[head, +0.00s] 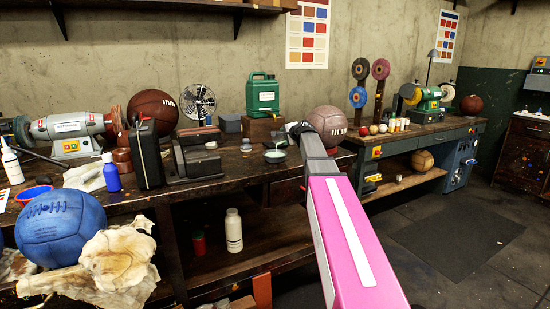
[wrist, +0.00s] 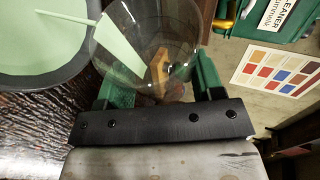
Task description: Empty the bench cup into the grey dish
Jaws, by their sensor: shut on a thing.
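The bench cup (wrist: 178,30) is clear and glassy in the wrist view, held tilted between the green fingers of my gripper (wrist: 160,82). A wedge of pale green liquid (wrist: 118,48) lies inside it toward the lip. A thin pale green stream (wrist: 65,18) runs from the lip over the grey dish (wrist: 70,82). Pale green liquid covers the dish's floor. In the head view the dish (head: 275,160) stands on the bench near its front edge, with my gripper (head: 298,130) just above and to its right. The cup is small and hard to make out there.
A green cleaner can (head: 262,94) stands behind on a wooden block, with a brown ball (head: 328,122) to its right. Dark metal blocks (head: 198,155) and a black can (head: 145,155) stand left of the dish. Bare bench top lies around the dish.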

